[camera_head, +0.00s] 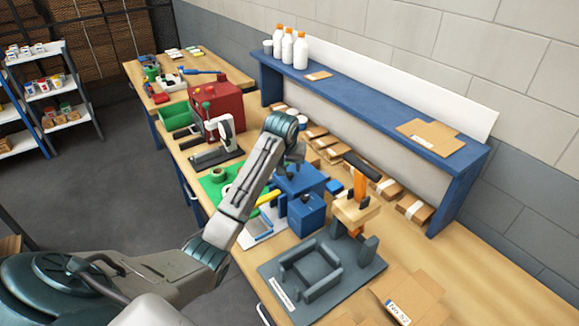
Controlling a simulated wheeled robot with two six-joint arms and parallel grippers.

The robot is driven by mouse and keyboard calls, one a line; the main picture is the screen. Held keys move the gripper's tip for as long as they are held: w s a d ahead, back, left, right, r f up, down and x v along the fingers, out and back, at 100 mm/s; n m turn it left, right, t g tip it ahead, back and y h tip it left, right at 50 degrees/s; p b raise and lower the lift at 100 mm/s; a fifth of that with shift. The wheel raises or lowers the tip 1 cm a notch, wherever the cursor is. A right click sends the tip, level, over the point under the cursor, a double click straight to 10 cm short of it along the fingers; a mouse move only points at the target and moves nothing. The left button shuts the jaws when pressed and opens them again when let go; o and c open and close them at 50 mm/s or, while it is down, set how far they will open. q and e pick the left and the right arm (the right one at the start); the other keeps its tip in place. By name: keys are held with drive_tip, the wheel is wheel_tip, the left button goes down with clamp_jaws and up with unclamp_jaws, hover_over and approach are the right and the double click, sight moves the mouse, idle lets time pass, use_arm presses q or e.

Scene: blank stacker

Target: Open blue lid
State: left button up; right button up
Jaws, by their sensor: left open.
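A blue box-shaped unit (307,218) stands on the wooden bench near the middle of the view. A flat blue lid-like top (312,180) shows behind and above it; I cannot tell whether it is closed down fully. My left gripper (297,168) points down at the left part of this blue top, with its arm bent over from the lower left. It is open and seems empty. The arm hides part of the blue top's left side, and whether the fingers touch it is unclear. My right gripper is out of view.
A wooden and orange tool (358,205) stands right of the blue unit. A dark grey fixture plate (345,277) lies in front. A red machine (222,103) and green bin (176,117) stand behind left. A blue shelf (370,110) with white bottles (300,52) runs along the back.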

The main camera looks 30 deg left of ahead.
sight(290, 173)
use_arm(q)
drive_tip(key=x, duration=0.3)
drive_tip(key=shift+w+p, duration=0.2)
drive_tip(key=shift+p, duration=0.2)
drive_tip(key=shift+x, duration=0.9)
drive_tip(key=shift+f, duration=0.1)
drive_tip(key=shift+c, duration=0.3)
drive_tip(key=c, duration=0.7)
clamp_jaws()
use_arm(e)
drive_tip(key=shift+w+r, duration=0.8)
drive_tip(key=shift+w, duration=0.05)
